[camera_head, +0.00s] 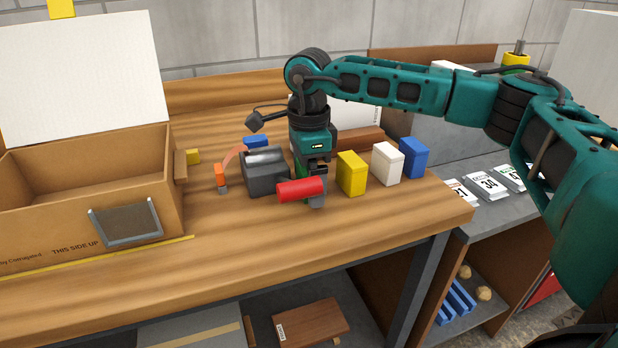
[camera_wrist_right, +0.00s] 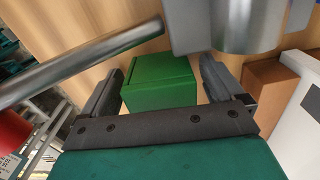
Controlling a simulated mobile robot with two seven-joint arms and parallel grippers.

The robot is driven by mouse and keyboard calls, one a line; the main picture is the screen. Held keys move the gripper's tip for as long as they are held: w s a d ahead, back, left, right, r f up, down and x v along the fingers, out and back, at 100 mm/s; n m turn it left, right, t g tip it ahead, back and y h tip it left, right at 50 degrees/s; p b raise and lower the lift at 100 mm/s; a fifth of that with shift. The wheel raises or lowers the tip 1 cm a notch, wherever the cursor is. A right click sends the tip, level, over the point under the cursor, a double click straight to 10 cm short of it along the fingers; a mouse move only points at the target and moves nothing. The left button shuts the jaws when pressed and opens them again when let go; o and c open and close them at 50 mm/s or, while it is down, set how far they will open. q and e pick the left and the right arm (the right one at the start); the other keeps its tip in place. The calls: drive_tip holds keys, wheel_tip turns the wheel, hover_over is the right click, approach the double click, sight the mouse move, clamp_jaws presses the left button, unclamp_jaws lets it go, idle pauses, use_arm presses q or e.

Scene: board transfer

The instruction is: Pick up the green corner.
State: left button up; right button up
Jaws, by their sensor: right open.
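The green corner shows in the right wrist view as a green block (camera_wrist_right: 160,82) standing on the wooden table. It sits between the two spread fingers of my right gripper (camera_wrist_right: 160,88), with a visible gap on the right side. The left finger is close to it; I cannot tell if they touch. My left gripper is not in view.
A dark grey device (camera_head: 265,172) and a red cylinder (camera_head: 300,189) crowd the gripper. A grey rod (camera_wrist_right: 90,62) passes close by. Yellow (camera_head: 351,173), white (camera_head: 387,163) and blue (camera_head: 414,158) blocks stand right. An open cardboard box (camera_head: 85,235) is left. The front table strip is clear.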

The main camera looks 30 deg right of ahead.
drive_tip(key=shift+c, duration=0.3)
drive_tip(key=c, duration=1)
drive_tip(key=shift+o, duration=0.2)
drive_tip(key=shift+r, duration=0.1)
